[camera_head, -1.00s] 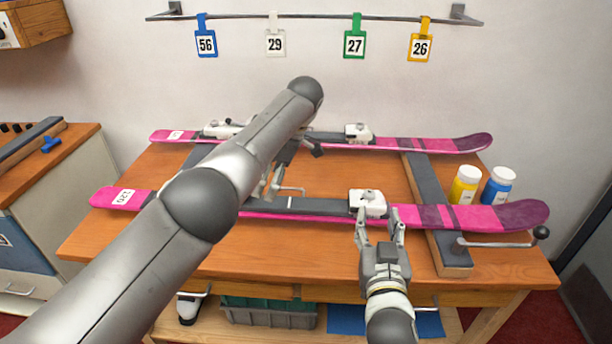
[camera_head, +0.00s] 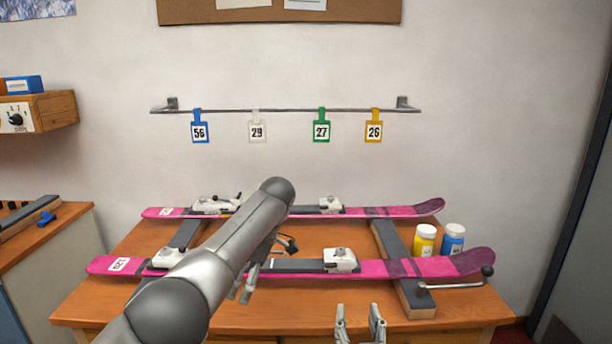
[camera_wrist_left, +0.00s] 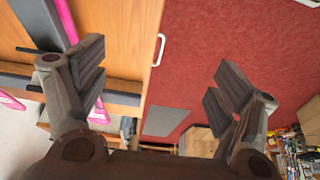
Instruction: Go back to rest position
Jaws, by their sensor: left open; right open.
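My left gripper (camera_head: 246,290) hangs at the end of the arm crossing the head view, by the near edge of the front pink ski (camera_head: 400,268). The arm hides part of that ski. In the left wrist view the left gripper (camera_wrist_left: 158,84) is open with nothing between its fingers, with red floor and the bench edge behind. My right gripper (camera_head: 361,322) is open and empty at the bottom of the head view, in front of the front ski's white binding piece (camera_head: 340,260) and apart from it. The rear pink ski (camera_head: 400,211) lies behind.
Both skis rest across dark-topped supports (camera_head: 385,245) on the wooden bench (camera_head: 270,319). A crank handle (camera_head: 455,286) sticks out at front right. Numbered tags hang from a wall rail (camera_head: 290,110).

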